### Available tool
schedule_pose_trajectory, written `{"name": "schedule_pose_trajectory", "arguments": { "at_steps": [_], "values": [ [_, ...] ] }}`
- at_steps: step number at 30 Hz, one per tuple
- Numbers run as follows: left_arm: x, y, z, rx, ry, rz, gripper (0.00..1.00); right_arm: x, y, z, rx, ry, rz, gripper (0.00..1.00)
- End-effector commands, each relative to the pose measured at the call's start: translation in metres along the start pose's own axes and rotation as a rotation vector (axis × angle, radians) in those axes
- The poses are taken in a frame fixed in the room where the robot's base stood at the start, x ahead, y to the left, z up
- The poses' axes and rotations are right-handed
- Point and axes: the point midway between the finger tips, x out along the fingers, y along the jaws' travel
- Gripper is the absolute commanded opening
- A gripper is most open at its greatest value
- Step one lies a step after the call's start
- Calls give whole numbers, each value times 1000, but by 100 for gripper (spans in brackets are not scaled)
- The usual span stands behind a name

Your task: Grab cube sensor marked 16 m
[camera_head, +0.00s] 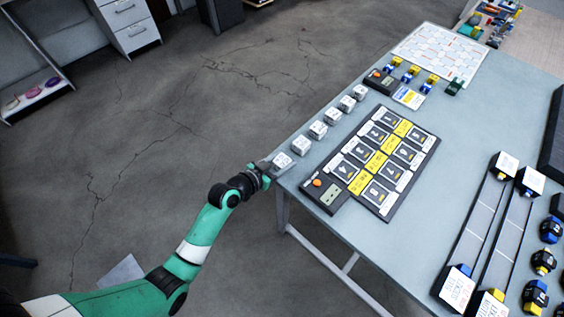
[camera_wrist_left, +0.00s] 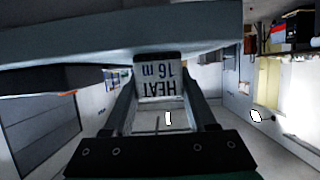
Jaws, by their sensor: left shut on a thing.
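The cube sensor marked 16 m (camera_wrist_left: 160,88) sits between the two fingers of my left gripper in the left wrist view, its label reading "HEAT 16 m" upside down. In the head view it is the white cube (camera_head: 282,160) at the near end of a row of cubes. My left gripper (camera_head: 268,168) is shut on it at the table's left corner; the fingers also show in the left wrist view (camera_wrist_left: 158,104). I cannot tell whether the cube is clear of the tabletop. My right gripper is not in view.
Several more white cubes (camera_head: 318,130) run along the left edge of the table (camera_head: 440,200). A dark panel with numbered slots (camera_head: 385,158) and a small controller (camera_head: 325,190) lie beside them. Long rails with dark-and-white blocks (camera_head: 486,222) stand to the right.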

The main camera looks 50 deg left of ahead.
Motion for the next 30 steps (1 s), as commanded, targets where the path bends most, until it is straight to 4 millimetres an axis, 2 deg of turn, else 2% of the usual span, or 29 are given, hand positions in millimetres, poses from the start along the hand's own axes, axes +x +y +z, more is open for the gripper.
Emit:
{"name": "schedule_pose_trajectory", "arguments": {
  "at_steps": [5,10,17,21,24,30],
  "values": [
    [-4,0,-10,1,0,0,1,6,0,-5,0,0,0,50],
    [-16,1,-38,1,2,0,1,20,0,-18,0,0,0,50],
    [-53,50,-88,6,3,6,1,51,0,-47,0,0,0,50],
    [-69,91,-95,7,-1,9,1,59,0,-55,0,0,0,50],
    [-78,112,-100,5,1,8,1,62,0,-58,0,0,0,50],
    [-88,132,-104,1,1,3,1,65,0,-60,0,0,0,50]
  ]
}}
